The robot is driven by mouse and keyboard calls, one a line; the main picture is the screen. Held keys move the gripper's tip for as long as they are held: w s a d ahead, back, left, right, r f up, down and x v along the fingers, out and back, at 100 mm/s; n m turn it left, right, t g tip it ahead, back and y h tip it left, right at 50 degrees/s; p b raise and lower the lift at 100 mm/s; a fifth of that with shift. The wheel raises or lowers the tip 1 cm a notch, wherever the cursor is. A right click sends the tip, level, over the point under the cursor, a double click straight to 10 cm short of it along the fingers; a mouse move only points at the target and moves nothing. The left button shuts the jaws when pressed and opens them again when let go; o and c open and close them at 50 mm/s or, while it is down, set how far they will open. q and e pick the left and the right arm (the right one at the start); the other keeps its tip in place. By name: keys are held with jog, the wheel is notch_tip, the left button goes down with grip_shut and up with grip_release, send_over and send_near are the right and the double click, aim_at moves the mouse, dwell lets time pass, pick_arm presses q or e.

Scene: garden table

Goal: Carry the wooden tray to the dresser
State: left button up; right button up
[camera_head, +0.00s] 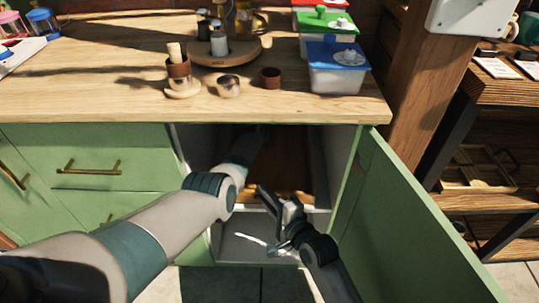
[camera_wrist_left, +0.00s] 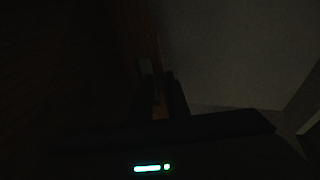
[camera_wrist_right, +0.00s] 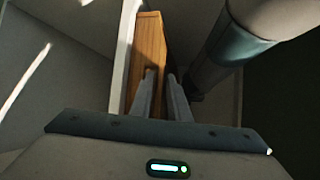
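The wooden tray (camera_head: 292,178) lies inside the open green cabinet, partly hidden by my left arm and right gripper. In the right wrist view, the tray (camera_wrist_right: 148,45) shows as a long orange-brown strip. My right gripper (camera_head: 276,200) is at the tray's near right part; in its wrist view, the fingers (camera_wrist_right: 160,75) are close together around the tray's edge. My left arm reaches deep into the cabinet, its gripper hidden in the head view. In the dark left wrist view, the left fingers (camera_wrist_left: 159,75) are close together with a brown strip of wood between them.
The cabinet door (camera_head: 415,225) stands open at right. Above is the wooden countertop (camera_head: 110,85) with a cup (camera_head: 228,87), a small brown pot (camera_head: 270,78), a round board (camera_head: 245,52) and lidded boxes (camera_head: 337,75). A wooden shelf unit (camera_head: 500,205) stands at far right.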

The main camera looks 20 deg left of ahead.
pick_arm(q)
grip_shut()
pick_arm(e)
grip_shut()
pick_arm(q)
jog(key=shift+s+f, duration=0.1)
jog(key=shift+f, duration=0.05)
dwell(0.9)
